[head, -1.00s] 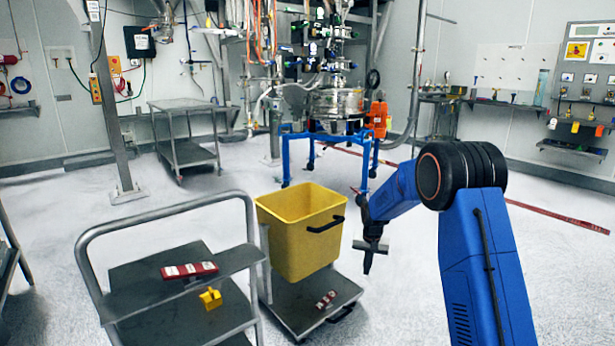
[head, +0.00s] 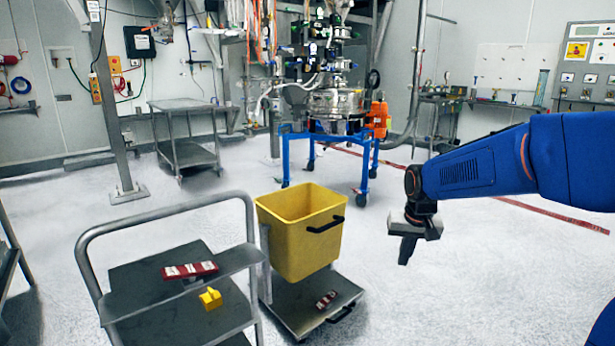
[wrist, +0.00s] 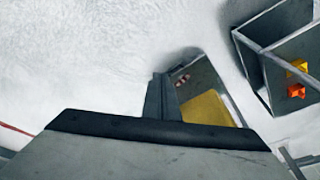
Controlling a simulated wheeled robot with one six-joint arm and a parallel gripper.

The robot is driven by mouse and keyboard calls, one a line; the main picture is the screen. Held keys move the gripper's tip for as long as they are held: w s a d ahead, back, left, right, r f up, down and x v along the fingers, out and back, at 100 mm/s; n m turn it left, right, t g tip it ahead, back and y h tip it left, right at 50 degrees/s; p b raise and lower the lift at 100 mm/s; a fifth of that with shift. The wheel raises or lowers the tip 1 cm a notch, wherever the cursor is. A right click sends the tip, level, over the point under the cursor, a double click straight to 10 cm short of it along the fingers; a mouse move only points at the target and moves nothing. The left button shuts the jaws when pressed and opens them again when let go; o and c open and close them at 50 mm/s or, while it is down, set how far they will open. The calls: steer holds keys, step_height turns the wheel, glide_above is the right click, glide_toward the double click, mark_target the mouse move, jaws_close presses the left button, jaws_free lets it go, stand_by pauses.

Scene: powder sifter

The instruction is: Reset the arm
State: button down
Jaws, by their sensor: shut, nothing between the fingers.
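My gripper (head: 407,250) hangs at the end of my blue arm, right of the yellow bin, pointing down over open floor. Its fingers are shut and hold nothing. The bin and the gripper are clearly apart in the head view. In the wrist view the grey gripper body (wrist: 150,155) fills the bottom of the picture.
The yellow bin (head: 298,245) stands on a low trolley (head: 285,310). A grey cart (head: 140,290) at left carries a red-and-white item (head: 190,270) and a small yellow piece (head: 210,299). A blue-framed sifter (head: 335,135) stands behind. Floor around my gripper is clear.

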steer(key=s+d+r+n+t, duration=0.1)
steer(key=s+d+t, duration=0.1)
steer(key=s, duration=2.9)
steer(key=shift+s+d+r+n, duration=0.2)
steer(key=shift+s+n, duration=0.1)
steer(key=shift+s, duration=0.1)
